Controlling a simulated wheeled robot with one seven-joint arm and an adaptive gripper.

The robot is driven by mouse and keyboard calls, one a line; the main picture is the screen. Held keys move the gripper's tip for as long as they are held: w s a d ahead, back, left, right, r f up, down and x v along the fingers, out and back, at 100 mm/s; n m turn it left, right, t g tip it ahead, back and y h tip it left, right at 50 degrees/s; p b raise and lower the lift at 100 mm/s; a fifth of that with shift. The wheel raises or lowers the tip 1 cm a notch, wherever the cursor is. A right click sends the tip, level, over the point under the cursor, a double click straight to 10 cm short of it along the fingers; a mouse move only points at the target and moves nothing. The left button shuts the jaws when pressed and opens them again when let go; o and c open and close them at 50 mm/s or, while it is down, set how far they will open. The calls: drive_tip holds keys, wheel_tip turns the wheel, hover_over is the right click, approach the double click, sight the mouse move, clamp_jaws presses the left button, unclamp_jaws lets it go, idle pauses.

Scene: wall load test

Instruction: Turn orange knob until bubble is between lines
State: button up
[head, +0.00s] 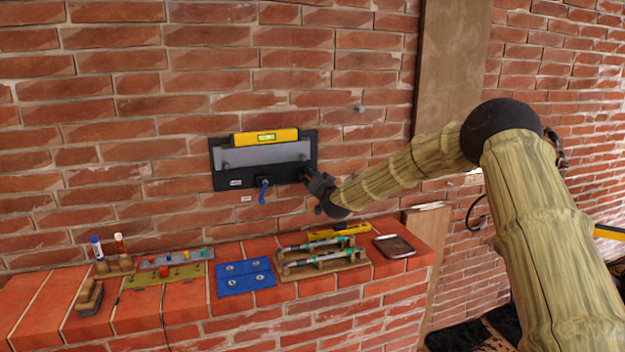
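A yellow spirit level (250,139) rests along the top of a grey bar on a dark plate (226,183) fixed to the brick wall. Its green vial (266,137) is visible, but the bubble is too small to place against the lines. My gripper (308,176) is at the lower right edge of the dark plate, pointing left toward it. I see no orange knob; the gripper may hide it. The fingers are too small and dark to tell whether they are open or shut. A blue lever (264,191) hangs at the plate's lower middle.
A brick ledge (190,310) below holds a blue pad (246,278), a wooden rack (325,262) with syringe-like tools, another yellow level (338,231), a dark tray (394,246), markers (98,250) and a brush (89,297). A wooden post (450,70) stands right of the plate.

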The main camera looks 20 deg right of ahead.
drive_tip(key=o, duration=0.4)
drive_tip(key=shift+d, duration=0.2)
drive_tip(key=shift+o, duration=0.2)
drive_tip(key=shift+a, duration=0.15)
drive_tip(key=s, duration=1.2)
drive_tip(key=shift+d, duration=0.3)
